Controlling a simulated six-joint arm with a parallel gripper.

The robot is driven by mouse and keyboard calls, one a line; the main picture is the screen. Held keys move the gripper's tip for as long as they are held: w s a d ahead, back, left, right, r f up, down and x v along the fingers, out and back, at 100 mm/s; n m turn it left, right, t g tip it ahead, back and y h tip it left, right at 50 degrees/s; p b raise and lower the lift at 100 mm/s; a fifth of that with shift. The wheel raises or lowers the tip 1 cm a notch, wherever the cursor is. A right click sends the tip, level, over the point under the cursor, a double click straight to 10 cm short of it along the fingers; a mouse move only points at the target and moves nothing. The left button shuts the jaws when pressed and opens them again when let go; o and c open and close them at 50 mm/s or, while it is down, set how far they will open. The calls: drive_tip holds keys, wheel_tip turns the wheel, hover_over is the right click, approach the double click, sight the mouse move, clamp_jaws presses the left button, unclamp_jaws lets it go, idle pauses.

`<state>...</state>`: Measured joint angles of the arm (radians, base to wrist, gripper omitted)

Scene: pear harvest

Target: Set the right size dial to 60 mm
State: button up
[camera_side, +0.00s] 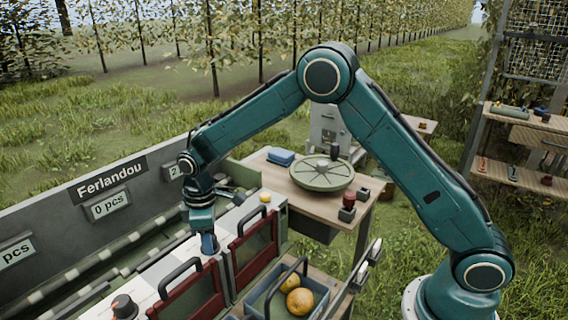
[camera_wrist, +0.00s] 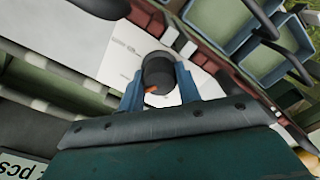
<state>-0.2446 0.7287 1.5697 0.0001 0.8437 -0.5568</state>
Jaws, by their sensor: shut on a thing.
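My gripper (camera_side: 209,243) reaches down onto the white panel (camera_side: 172,264) of the sorting machine. In the wrist view my gripper (camera_wrist: 160,90) has its two blue fingers on either side of a round dark dial (camera_wrist: 157,68), shut on it. This looks like the right size dial; the fingers hide it in the side view. Its orange pointer (camera_wrist: 151,90) shows near the lower edge, between the fingers. Small print (camera_wrist: 127,47) lies on the white panel beside the dial, too blurred to read. Another dark dial (camera_side: 124,307) stands at the panel's lower left in the side view.
Red-framed doors with black handles (camera_side: 180,282) stand close to my gripper. A blue crate (camera_side: 262,284) with orange-yellow fruit (camera_side: 299,301) is in front. A wooden table (camera_side: 352,207) holds a round green plate (camera_side: 321,172) and a red button (camera_side: 348,199).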

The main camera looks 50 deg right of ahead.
drive_tip(key=shift+n, duration=0.3)
drive_tip(key=o, duration=1)
drive_tip(key=shift+c, duration=0.2)
drive_tip(key=shift+s+a, duration=0.1)
drive_tip(key=shift+s, duration=0.05)
drive_tip(key=shift+m, duration=0.4)
